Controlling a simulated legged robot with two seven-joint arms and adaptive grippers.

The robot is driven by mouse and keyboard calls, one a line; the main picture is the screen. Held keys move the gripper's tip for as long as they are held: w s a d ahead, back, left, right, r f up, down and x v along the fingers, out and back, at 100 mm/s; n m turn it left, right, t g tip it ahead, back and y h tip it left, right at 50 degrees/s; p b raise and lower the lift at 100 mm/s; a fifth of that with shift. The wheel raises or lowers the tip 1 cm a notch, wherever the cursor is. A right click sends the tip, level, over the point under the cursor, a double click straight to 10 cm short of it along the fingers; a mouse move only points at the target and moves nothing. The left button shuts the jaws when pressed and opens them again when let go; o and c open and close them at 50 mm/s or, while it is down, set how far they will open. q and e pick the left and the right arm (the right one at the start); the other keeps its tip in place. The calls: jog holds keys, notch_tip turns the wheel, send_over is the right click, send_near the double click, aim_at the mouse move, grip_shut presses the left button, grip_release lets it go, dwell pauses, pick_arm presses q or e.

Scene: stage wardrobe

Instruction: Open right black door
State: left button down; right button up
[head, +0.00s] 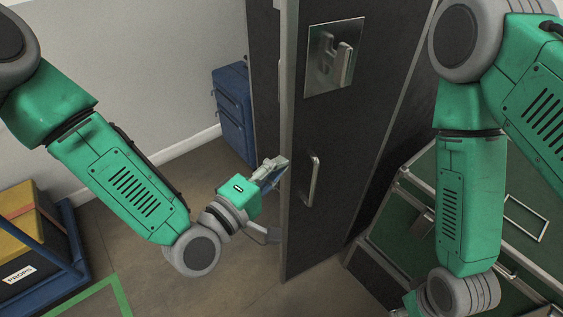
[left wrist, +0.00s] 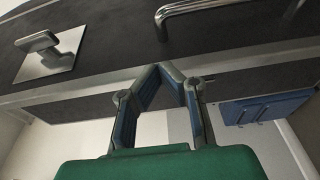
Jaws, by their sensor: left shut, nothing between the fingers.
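The black door (head: 345,130) stands upright in the middle of the head view, with a pale metal edge on its left side. It carries a shiny plate with a lever (head: 335,58) and a vertical metal bar handle (head: 311,180). My left gripper (head: 276,172) is beside the door's left edge, left of the bar handle. In the left wrist view its fingers (left wrist: 172,76) come together, empty, just by the door edge; I cannot tell whether they touch it. The bar handle (left wrist: 215,10) also shows there.
A narrow dark panel (head: 264,70) stands behind the door edge. A blue suitcase (head: 234,112) stands by the wall. A blue-framed cart with a props box (head: 32,240) is at lower left. A green case (head: 405,215) stands right of the door.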

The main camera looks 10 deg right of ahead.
pick_arm(q)
jog(key=v, duration=1)
jog(key=s+a+f+m+g+y, duration=0.3)
jog(key=f, duration=0.4)
jog(key=s+a+f+m+g+y, duration=0.2)
jog(key=s+a+f+g, duration=0.1)
jog(key=f, duration=0.4)
jog(key=s+a+f+m+g+y, duration=0.2)
jog(key=s+a+f+y, duration=0.1)
jog(key=a, duration=0.4)
jog(key=s+a+f+m+g+y, duration=0.2)
jog(key=s+a+f, duration=0.3)
jog(key=a, duration=0.3)
jog(key=shift+s+a+g+y, duration=0.15)
jog(key=shift+s+g+y, duration=0.35)
jog(key=shift+g+y, duration=0.3)
jog(key=c, duration=1.6)
grip_release()
jog(key=s+a, duration=0.1)
jog(key=a+y, duration=0.1)
jog(key=shift+s+a+m+g, duration=0.3)
jog(key=shift+s+a+m, duration=0.05)
jog(key=shift+s+m, duration=0.05)
jog(key=shift+d, duration=0.1)
